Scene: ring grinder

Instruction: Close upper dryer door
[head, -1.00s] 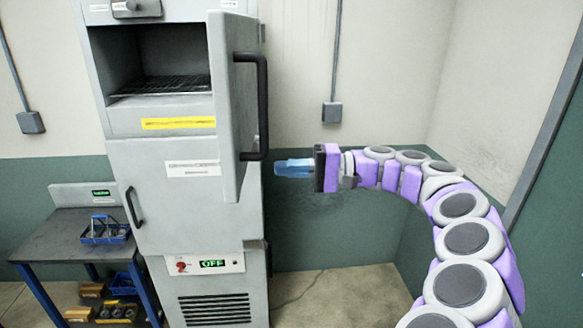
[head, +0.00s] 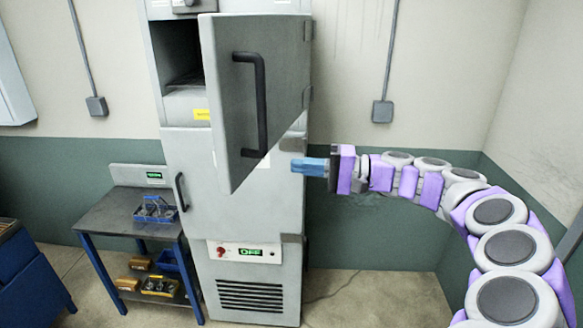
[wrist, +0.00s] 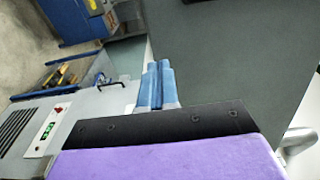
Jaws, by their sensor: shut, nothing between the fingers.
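The grey upper dryer door (head: 225,95) stands partly open in the head view, hinged at its right side. Its outer face carries a dark vertical handle (head: 259,105). My gripper (head: 296,165) has blue fingers that are shut and empty. In the head view it is to the right of the door's lower part, in front of the dryer body (head: 270,205). In the wrist view the shut fingers (wrist: 157,84) point toward a large dark grey panel and the dryer front; I cannot tell whether they touch anything.
A dark table (head: 125,212) with blue legs stands left of the dryer, holding a blue basket (head: 155,212). Yellow and blue bins sit below it. The lower dryer door is shut. A wall box (head: 382,112) hangs at right. The floor before the dryer is clear.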

